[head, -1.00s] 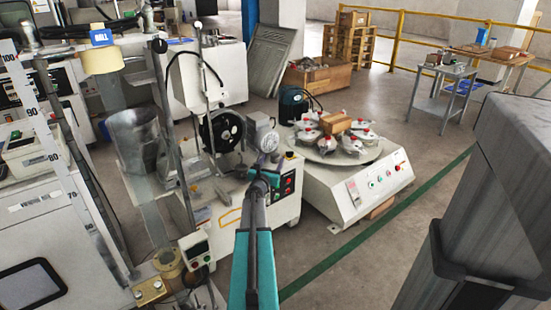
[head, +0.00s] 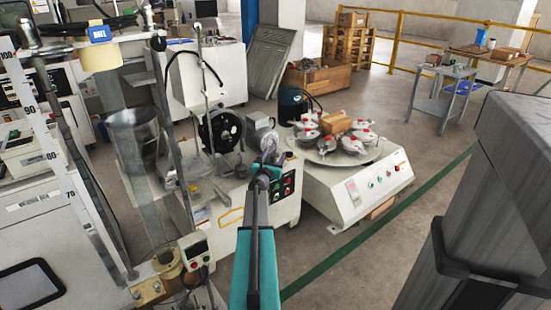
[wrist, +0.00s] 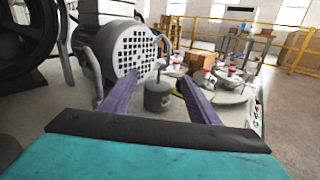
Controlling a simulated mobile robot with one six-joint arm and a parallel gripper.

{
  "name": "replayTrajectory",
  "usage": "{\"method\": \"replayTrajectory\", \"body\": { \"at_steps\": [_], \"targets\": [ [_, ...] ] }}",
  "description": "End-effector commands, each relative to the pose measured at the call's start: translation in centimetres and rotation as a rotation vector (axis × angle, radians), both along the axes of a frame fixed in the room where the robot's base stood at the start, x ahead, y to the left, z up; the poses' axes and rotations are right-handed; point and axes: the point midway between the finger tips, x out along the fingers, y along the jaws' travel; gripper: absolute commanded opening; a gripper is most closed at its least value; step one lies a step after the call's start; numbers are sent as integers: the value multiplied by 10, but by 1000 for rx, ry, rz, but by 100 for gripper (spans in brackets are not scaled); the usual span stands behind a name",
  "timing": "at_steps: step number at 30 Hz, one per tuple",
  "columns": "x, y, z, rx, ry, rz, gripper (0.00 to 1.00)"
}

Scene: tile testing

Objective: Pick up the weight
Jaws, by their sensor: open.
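The weight (wrist: 158,96) is a small dark grey cylinder with a thin neck and knob on top. It stands upright on a pale surface in the wrist view, seen in the gap between the two purple fingers of my gripper (wrist: 158,80). The fingers are apart and hold nothing; the weight looks a little ahead of them. In the head view my gripper (head: 268,153) is at the end of the teal arm, in front of the motor, and I cannot make out the weight there.
A grey motor (wrist: 132,50) with a perforated end stands close beside the weight on the left, with a black wheel (wrist: 25,35) farther left. A round table of red-topped pots (head: 345,135) lies to the right.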

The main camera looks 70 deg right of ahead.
Motion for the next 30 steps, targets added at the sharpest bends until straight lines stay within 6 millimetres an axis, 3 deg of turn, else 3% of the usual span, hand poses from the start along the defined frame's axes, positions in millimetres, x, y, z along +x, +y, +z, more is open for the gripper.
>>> {"method": "replayTrajectory", "body": {
  "at_steps": [5, 15, 30],
  "targets": [
    [0, 0, 0, 0, 0, 0, 56],
    [1, 0, 0, 0, 0, 1, 0],
    [1, 1, 12, -3, 0, 0, 0]
  ]
}}
